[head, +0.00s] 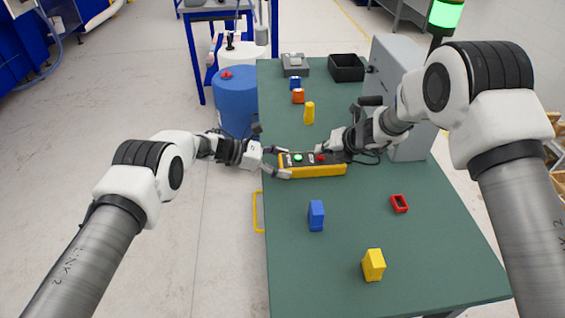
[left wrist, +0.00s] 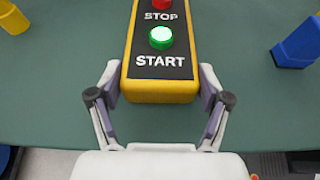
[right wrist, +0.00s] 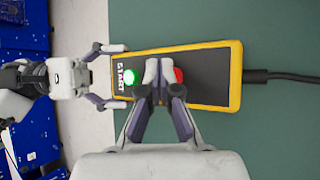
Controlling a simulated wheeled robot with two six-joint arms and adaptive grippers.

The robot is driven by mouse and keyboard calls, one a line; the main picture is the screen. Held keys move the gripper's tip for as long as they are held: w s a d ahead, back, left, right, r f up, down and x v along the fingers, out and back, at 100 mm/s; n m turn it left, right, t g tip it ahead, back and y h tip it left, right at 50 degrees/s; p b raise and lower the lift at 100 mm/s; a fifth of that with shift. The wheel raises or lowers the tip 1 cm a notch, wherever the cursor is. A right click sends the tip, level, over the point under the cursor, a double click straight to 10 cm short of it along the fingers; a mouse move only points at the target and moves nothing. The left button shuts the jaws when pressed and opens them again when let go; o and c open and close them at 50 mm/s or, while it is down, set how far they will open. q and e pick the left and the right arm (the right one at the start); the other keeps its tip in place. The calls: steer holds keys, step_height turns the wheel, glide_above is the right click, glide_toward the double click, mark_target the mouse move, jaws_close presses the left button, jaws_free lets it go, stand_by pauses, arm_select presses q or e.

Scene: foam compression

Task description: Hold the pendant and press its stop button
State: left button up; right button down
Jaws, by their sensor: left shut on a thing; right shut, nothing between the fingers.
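The pendant (head: 312,171) is a long yellow box with a black face, lying near the table's left edge. My left gripper (left wrist: 160,85) is shut on its START end, one finger on each side. The green START button (left wrist: 160,38) is lit. The red stop button (left wrist: 163,4) is cut off by the top of the left wrist view. My right gripper (right wrist: 158,70) is shut and empty over the pendant's face, between the green button and the red button (right wrist: 179,76). Its fingertips partly cover the red button; I cannot tell whether they touch it.
On the green table (head: 290,275) stand a blue block (head: 316,214), a yellow block (head: 373,264) and a red hollow piece (head: 399,203). A yellow piece (head: 309,113) and a black bin (head: 346,67) are farther back. A grey cabinet (head: 408,140) stands right. A cable (right wrist: 280,75) leaves the pendant's far end.

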mark_target(322, 157)
steer(key=shift+f, duration=0.35)
steer(key=shift+r, duration=0.4)
steer(key=shift+r, duration=3.05)
arm_select(q)
steer(key=o, duration=1.7)
steer(key=shift+c, duration=0.2)
arm_select(e)
steer(key=shift+f, duration=0.1)
